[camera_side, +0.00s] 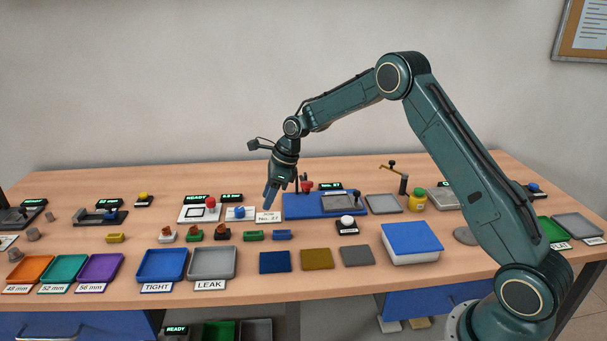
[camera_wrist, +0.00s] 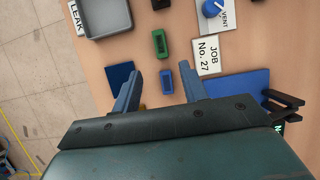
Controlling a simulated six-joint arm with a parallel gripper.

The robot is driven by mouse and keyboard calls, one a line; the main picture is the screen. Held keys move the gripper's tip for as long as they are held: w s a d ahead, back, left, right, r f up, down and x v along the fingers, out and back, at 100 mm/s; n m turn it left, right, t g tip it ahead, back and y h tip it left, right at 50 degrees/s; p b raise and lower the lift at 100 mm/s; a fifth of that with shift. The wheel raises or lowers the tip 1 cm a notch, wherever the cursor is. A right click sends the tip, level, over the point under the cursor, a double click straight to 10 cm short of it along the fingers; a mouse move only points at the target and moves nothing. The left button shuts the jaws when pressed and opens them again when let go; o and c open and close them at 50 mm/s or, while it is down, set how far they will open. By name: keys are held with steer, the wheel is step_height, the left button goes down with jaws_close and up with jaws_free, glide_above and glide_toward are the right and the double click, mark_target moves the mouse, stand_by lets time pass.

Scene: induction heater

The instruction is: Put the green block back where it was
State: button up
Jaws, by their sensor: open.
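A small green block (camera_side: 253,236) with a dark slot lies on the table, left of a similar blue block (camera_side: 282,235). In the wrist view the green block (camera_wrist: 159,43) is beyond my fingertips and the blue block (camera_wrist: 167,82) shows between them. My gripper (camera_side: 269,200) is open and empty, pointing down above the table near the JOB No. 27 card (camera_side: 268,217). It also shows in the wrist view (camera_wrist: 161,75).
A blue tray (camera_side: 162,264) marked TIGHT and a grey tray (camera_side: 212,262) marked LEAK are in front. Flat blue, olive and grey pads (camera_side: 317,259) lie to their right. A blue mat (camera_side: 300,207) with a fixture is behind. A white push button (camera_side: 347,223) stands to the right.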

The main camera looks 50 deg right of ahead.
steer(key=s+a+r+n+t+h, duration=0.1)
steer(key=s+a+r+n, duration=0.1)
steer(key=s+r+n, duration=0.65)
steer(key=s+a+r+n+h, duration=0.1)
steer(key=s+a+r+n, duration=0.3)
steer(key=s+r, duration=0.65)
steer(key=s+n+t+h, duration=0.1)
steer(key=s+n, duration=1.3)
steer(key=s, duration=0.8)
steer(key=shift+d+r, duration=0.25)
steer(key=shift+r, duration=0.05)
steer(key=shift+n, duration=0.25)
